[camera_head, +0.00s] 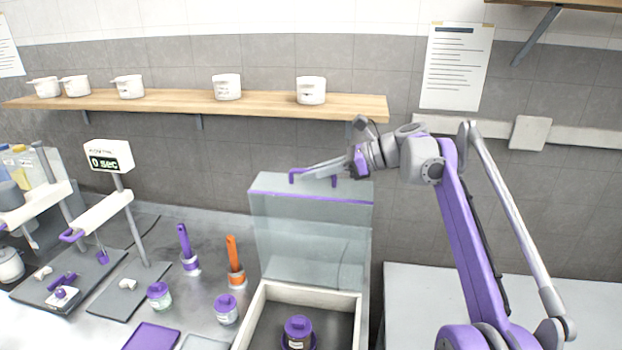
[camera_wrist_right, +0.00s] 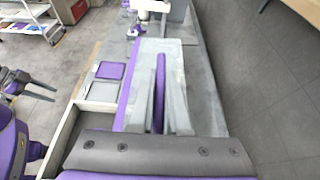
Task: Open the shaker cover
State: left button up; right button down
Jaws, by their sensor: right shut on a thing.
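The shaker cover (camera_head: 310,235) is a clear box-like lid with a purple edge. It stands raised, upright at the back of the open shaker box (camera_head: 357,318). My right gripper (camera_head: 318,170) is at the top of the cover and is shut on its purple handle (camera_head: 296,174). In the right wrist view the purple handle (camera_wrist_right: 160,80) lies between the two grey fingers. A jar with a purple lid (camera_head: 298,328) stands inside the box.
A shelf (camera_head: 180,101) with white pots runs along the wall behind. A bare counter (camera_head: 430,300) lies to the right.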

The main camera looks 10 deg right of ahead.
jog(key=shift+w+d+f, duration=0.15)
jog(key=shift+w+d, duration=0.05)
jog(key=shift+w, duration=0.5)
jog(key=shift+w+d+f, duration=0.1)
jog(key=shift+w+d, duration=0.15)
jog(key=shift+w, duration=0.45)
jog(key=shift+w+d+f, duration=0.15)
jog(key=shift+w+d, duration=0.05)
jog(key=shift+w, duration=0.5)
jog(key=c, duration=0.9)
grip_release()
jog(key=shift+r, duration=0.1)
jog(key=s+d, duration=0.1)
jog(key=d, duration=0.3)
jog(key=s+d, duration=0.2)
jog(key=d, duration=0.3)
jog(key=s+d+r, duration=0.1)
jog(key=d, duration=0.4)
jog(key=shift+s, duration=0.3)
